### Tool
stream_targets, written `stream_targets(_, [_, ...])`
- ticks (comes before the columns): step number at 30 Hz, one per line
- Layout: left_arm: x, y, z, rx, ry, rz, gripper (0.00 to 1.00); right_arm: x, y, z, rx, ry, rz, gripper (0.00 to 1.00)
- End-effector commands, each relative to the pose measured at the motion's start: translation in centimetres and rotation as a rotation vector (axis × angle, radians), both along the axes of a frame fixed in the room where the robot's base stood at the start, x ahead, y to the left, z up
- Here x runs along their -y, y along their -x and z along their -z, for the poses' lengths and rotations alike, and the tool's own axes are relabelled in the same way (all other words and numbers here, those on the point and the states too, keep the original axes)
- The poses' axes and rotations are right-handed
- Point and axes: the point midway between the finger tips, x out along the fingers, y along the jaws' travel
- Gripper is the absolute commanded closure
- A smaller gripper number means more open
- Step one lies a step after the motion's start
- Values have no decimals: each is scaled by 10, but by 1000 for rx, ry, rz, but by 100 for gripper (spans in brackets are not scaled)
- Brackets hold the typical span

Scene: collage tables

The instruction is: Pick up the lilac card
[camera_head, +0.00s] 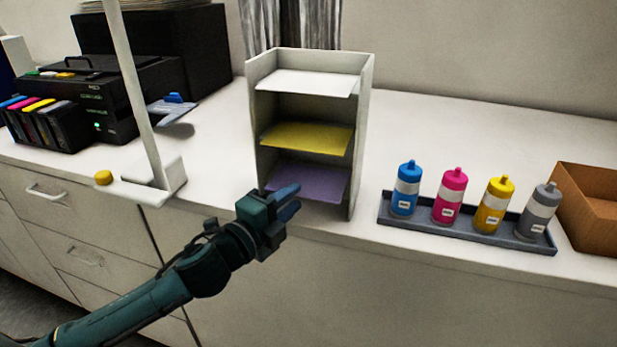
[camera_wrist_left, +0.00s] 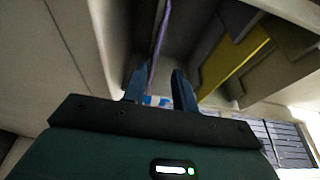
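The lilac card (camera_head: 318,181) lies in the lowest slot of a white shelf rack (camera_head: 363,140), its front edge sticking out a little. My left gripper (camera_head: 290,199) is at the front left of that slot, overlapping the card's near left corner in the head view. In the left wrist view, the two blue fingers of my left gripper (camera_wrist_left: 158,76) stand apart. The lilac card (camera_wrist_left: 160,42) shows there edge-on as a thin strip, just past the fingertips and roughly in line with the gap. I cannot tell whether the fingers touch it. My right gripper is not in view.
A yellow card (camera_head: 308,137) and a white card (camera_head: 308,84) lie in the slots above. A dark tray (camera_head: 465,235) with several ink bottles stands to the right, beside a brown box (camera_head: 590,178). A white post (camera_head: 135,90) and a black printer (camera_head: 105,95) stand left.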

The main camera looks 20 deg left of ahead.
Motion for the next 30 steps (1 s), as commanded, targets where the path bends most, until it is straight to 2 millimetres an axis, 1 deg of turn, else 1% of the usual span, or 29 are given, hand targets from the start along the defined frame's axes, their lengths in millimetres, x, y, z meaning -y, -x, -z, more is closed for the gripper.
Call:
stream_targets(5, [4,-12,1,-1,2,0,72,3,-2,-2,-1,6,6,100])
stream_targets(9, [11,-31,6,-2,3,0,72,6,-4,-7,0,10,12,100])
stream_targets(13, [16,-47,7,-1,3,0,72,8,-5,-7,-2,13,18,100])
stream_targets(16, [19,-52,8,-2,2,1,72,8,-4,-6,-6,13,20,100])
stream_targets(22, [19,-52,9,-2,2,1,72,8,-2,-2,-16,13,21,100])
stream_targets(23, [18,-52,9,-2,2,1,73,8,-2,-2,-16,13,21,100])
stream_targets(30, [18,-52,9,-3,1,1,92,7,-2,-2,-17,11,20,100])
